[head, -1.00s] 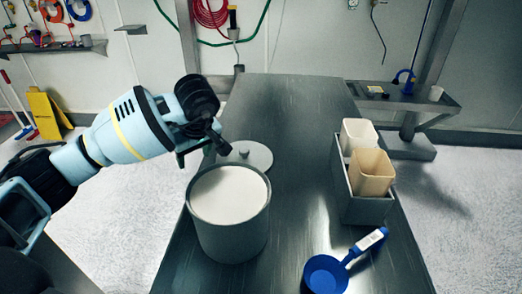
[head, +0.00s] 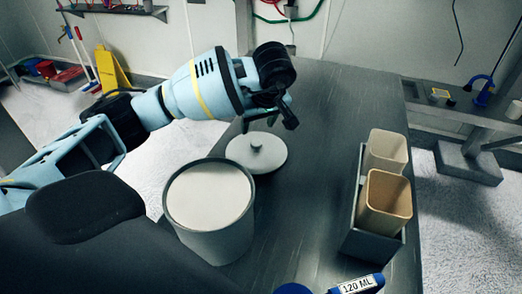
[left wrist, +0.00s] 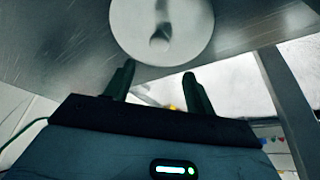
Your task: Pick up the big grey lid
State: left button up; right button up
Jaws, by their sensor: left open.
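The big grey lid (head: 268,155) is a flat round disc with a small knob on top. It lies on the steel table just behind the round grey bin (head: 215,240), which is filled with white powder (head: 209,194). My left gripper (head: 286,120) hangs above the lid, with its fingers apart and empty. In the left wrist view the lid (left wrist: 190,22) and its knob lie beyond the two spread fingertips (left wrist: 160,75), not between them. My right gripper does not show in either view.
A grey rack (head: 372,242) holding two beige containers (head: 385,202) stands on the right of the steel table (head: 312,200). A blue scoop (head: 357,285) marked 120 ML lies at the front edge of the view. The table behind the lid is clear.

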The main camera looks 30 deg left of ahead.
aim_at(256, 142)
pick_arm(q)
jog(key=shift+x, duration=1.35)
jog(key=shift+w+a+f, duration=0.1)
jog(key=shift+w+f, duration=0.05)
jog(key=shift+f, duration=0.85)
jog(key=shift+w+f, duration=0.2)
jog(key=shift+f, duration=0.75)
jog(key=shift+w+a+f, duration=0.1)
jog(key=shift+a+f, duration=0.1)
jog(key=shift+f, duration=0.4)
grip_shut()
